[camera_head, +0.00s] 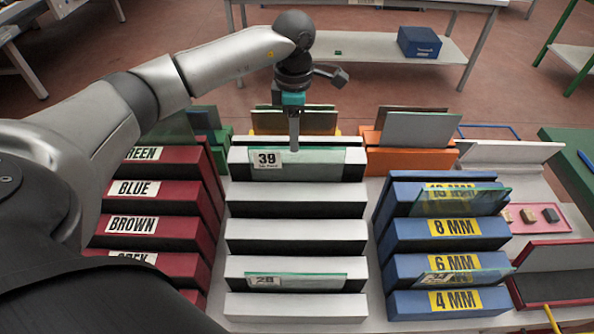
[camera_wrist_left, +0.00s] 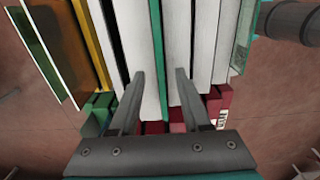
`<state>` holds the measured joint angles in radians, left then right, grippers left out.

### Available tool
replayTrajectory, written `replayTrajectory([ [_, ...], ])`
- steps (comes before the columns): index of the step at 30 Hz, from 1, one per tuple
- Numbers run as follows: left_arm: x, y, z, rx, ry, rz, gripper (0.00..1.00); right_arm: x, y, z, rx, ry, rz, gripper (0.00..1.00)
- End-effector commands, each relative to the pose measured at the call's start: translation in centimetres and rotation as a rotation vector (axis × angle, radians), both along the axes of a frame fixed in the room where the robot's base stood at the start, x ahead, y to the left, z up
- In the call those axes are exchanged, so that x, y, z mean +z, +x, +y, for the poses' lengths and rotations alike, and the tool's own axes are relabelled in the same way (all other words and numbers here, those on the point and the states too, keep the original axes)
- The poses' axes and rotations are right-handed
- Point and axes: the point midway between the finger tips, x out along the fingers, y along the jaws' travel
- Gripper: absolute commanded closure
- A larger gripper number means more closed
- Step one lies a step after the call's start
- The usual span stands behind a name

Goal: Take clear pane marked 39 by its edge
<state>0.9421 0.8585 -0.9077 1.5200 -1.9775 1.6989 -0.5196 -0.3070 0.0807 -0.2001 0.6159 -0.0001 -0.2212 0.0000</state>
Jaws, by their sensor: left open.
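The clear pane marked 39 (camera_head: 325,165) stands on edge in the back slot of the white rack, its white label at the left. In the left wrist view its edge shows as a thin teal line (camera_wrist_left: 157,50). My left gripper (camera_head: 294,143) points down at the pane's top edge, left of its middle. In the left wrist view the open fingers (camera_wrist_left: 160,73) lie one on each side of the edge line, with a gap to each. I cannot tell how deep the fingertips reach. My right gripper is not in view.
Another clear pane (camera_head: 300,280) stands lower in the white rack. A red rack (camera_head: 160,227) is at the left, a blue rack (camera_head: 405,238) with panes at the right. Panes in an orange holder (camera_head: 400,160) stand close behind. The middle white slots look empty.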

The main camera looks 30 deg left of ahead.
Motion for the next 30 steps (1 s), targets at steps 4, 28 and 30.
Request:
replayTrajectory([
  [4, -0.9, 0.0, -0.1, 0.000, -0.001, 0.003, 0.53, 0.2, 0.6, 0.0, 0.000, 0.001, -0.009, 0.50],
  [28, -5.6, 0.2, -0.5, -0.001, -0.002, -0.001, 0.74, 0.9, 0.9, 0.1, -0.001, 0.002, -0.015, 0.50],
  [30, -5.5, 0.2, -0.5, -0.001, -0.002, -0.001, 0.82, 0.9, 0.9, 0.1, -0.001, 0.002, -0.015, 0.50],
])
